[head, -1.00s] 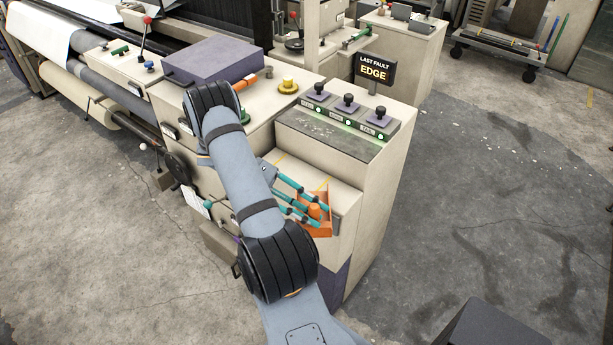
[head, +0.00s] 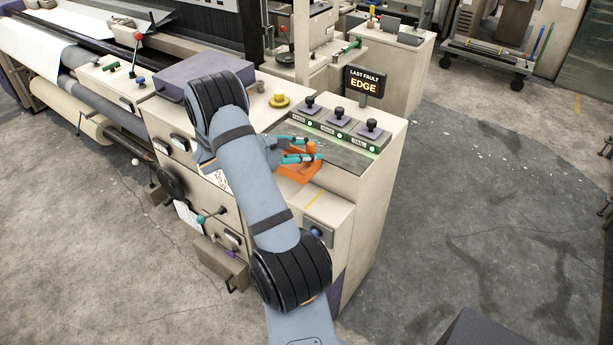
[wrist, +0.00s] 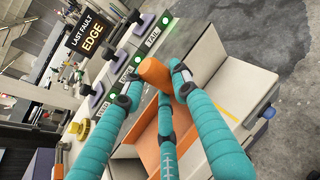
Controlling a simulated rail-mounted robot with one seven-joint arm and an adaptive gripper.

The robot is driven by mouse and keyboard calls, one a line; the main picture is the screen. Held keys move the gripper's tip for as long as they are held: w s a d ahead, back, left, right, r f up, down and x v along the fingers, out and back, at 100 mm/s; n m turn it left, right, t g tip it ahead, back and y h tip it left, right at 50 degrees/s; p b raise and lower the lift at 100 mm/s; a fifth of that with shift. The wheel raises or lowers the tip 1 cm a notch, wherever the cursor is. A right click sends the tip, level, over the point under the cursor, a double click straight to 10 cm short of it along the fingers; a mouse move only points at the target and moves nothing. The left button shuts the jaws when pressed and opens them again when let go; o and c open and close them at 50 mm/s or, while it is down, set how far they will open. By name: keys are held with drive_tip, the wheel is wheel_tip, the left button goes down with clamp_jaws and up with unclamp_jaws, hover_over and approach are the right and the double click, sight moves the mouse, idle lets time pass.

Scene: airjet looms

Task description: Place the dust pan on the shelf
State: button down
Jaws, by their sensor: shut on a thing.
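The orange dust pan (head: 299,172) is held by my gripper (head: 309,152), whose teal fingers close around its upright orange handle. In the wrist view, the handle (wrist: 155,73) sits between the fingertips (wrist: 155,82), and the pan body (wrist: 146,138) shows below, partly hidden by the fingers. The pan is in front of the dark, narrow top surface (head: 345,155) of the loom's end cabinet, above a lower beige ledge (head: 325,212) with a yellow line. I cannot tell whether the pan touches the cabinet, or which surface is the named shelf.
Several black knobs (head: 340,115) with green lights line the back of the dark surface. The "EDGE" sign (head: 364,82) stands behind them. A yellow button (head: 279,100) and a purple box (head: 205,71) are on the cabinet top to the left.

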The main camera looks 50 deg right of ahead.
wheel_tip(320, 180, down, 9)
drive_tip(key=shift+r+p, duration=0.1)
drive_tip(key=shift+p, duration=0.35)
drive_tip(key=c, duration=1.4)
unclamp_jaws()
drive_tip(key=shift+o, duration=0.2)
drive_tip(key=b+v, duration=0.2)
drive_tip(key=v, duration=1)
drive_tip(key=shift+b, duration=0.4)
